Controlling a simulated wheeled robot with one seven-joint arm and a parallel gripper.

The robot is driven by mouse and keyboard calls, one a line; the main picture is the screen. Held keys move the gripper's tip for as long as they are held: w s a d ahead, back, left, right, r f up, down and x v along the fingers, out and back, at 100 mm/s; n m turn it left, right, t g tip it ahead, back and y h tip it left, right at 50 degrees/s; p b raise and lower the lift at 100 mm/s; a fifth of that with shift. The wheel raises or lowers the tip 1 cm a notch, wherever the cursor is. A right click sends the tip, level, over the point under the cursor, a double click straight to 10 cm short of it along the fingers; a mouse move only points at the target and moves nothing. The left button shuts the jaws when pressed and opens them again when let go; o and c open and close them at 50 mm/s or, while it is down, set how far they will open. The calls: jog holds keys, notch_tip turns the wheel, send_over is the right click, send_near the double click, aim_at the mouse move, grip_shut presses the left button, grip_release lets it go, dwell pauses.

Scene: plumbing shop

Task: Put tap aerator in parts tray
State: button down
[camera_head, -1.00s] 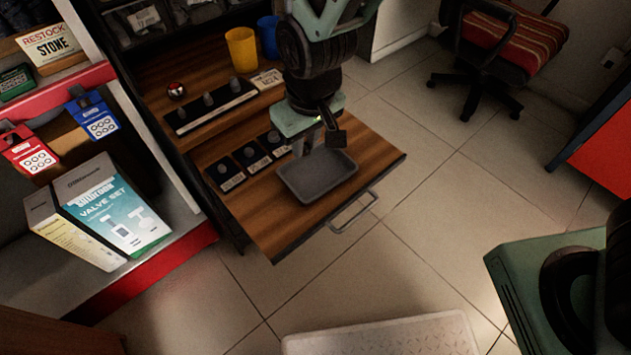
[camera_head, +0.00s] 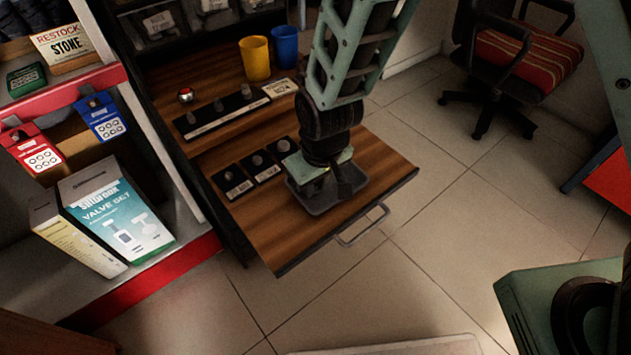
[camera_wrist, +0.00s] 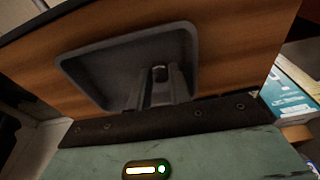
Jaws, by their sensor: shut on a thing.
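The parts tray (camera_head: 312,206) is a shallow dark grey tray on the wooden pull-out board. My gripper (camera_head: 325,185) points down over the tray, and its body hides most of the tray in the head view. In the wrist view the tray (camera_wrist: 95,68) lies beyond my gripper (camera_wrist: 160,85), whose fingers reach over its floor. A small dark round piece, apparently the tap aerator (camera_wrist: 160,72), sits between the fingertips. The fingers are shut on it. I cannot tell whether it touches the tray floor.
Small labelled parts on black plates (camera_head: 253,170) stand left of the tray. Behind are a longer black plate with knobs (camera_head: 220,113), a yellow cup (camera_head: 255,58) and a blue cup (camera_head: 286,46). A valve set box (camera_head: 117,213) stands on the left shelf.

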jog(key=shift+f, duration=0.15)
jog(key=c, duration=1.3)
grip_release()
jog(key=r+p, duration=0.1)
jog(key=r, duration=0.3)
jog(key=s+r+p, duration=0.1)
jog(key=r, duration=0.3)
jog(key=d+r+p, duration=0.1)
jog(key=r, duration=0.3)
jog(key=shift+s+r, duration=0.1)
jog(key=shift+s, duration=0.15)
jog(key=shift+n+g, duration=0.7)
jog(key=shift+g, duration=0.1)
jog(key=s+d+r, duration=0.3)
jog(key=s, duration=0.2)
jog(key=s+d+r, duration=0.3)
jog(key=s, duration=0.2)
jog(key=s+d+r, duration=0.3)
jog(key=s+d, duration=0.1)
jog(key=s, duration=0.1)
jog(key=shift+s+r, duration=0.2)
jog(key=shift+r, duration=0.1)
